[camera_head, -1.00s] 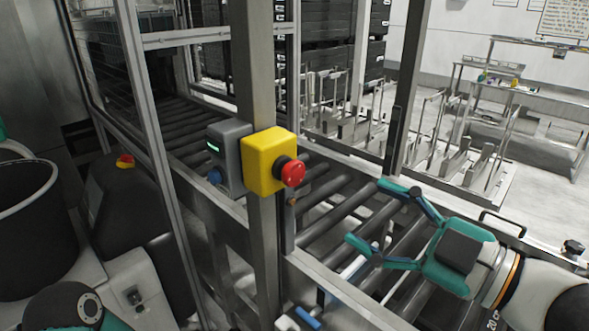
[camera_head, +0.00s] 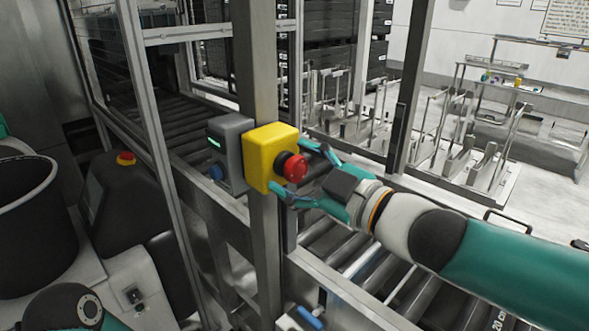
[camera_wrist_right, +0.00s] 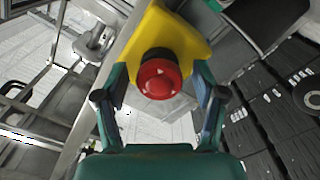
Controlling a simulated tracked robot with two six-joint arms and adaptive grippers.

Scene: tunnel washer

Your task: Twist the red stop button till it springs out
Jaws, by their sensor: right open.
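The red stop button (camera_head: 294,167) sits on a black collar on the front of a yellow box (camera_head: 262,158), fixed to a metal post. My right gripper (camera_head: 290,170) is open, with one teal finger above and beyond the button and the other below it. In the right wrist view the red button (camera_wrist_right: 160,78) lies between the two spread fingers of the right gripper (camera_wrist_right: 160,90), with a gap on each side. The yellow box (camera_wrist_right: 178,35) is behind it. My left gripper is not in view.
A grey control box (camera_head: 229,152) with a green display and blue knob is left of the yellow box. The metal post (camera_head: 263,235) stands below it. A roller conveyor (camera_head: 335,245) runs behind and beneath my right arm. Another red button (camera_head: 125,158) is at the left.

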